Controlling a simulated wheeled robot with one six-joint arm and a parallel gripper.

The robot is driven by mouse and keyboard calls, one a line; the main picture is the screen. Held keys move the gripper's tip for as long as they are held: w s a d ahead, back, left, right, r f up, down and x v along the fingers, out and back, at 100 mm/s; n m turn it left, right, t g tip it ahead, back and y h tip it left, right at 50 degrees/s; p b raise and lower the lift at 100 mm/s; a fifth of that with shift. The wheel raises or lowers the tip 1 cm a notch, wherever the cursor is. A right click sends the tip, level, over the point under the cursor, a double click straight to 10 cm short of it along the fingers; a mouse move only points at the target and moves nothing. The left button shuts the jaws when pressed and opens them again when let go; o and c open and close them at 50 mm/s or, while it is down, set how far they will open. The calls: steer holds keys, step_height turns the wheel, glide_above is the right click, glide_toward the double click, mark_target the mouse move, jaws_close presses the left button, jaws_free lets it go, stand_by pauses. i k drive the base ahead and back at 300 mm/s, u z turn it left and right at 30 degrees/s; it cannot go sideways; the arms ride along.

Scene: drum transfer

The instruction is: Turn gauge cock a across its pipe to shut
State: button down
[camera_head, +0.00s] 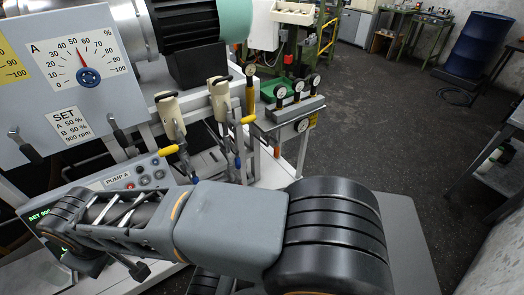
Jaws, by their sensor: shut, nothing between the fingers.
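Two yellow levers show below the pale fittings on the pump frame. The left yellow lever (168,150) sticks out to the left, roughly level. The right yellow lever (248,119) also lies sideways, beside the upright pipe of a small round gauge (250,70). I cannot read a letter on either lever, so I cannot tell which is gauge cock a. My arm stretches across the lower picture from right to left. My gripper is not in view; its fingers are hidden or outside the picture.
A panel with dial A (82,62), its needle near 50, stands at upper left. A setpoint sign (69,125) sits below it. A PUMP A control box (130,178) is behind my arm. A rack of small gauges (295,110) stands right of the frame. Floor (380,120) is clear beyond.

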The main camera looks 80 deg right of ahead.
mark_target(276, 149)
steer(key=z, duration=3.2)
steer(key=k, duration=0.4)
steer(key=z, duration=0.95)
steer(key=i, duration=0.25)
steer(key=u, duration=0.95)
steer(key=i, duration=0.65)
steer(key=u, duration=0.55)
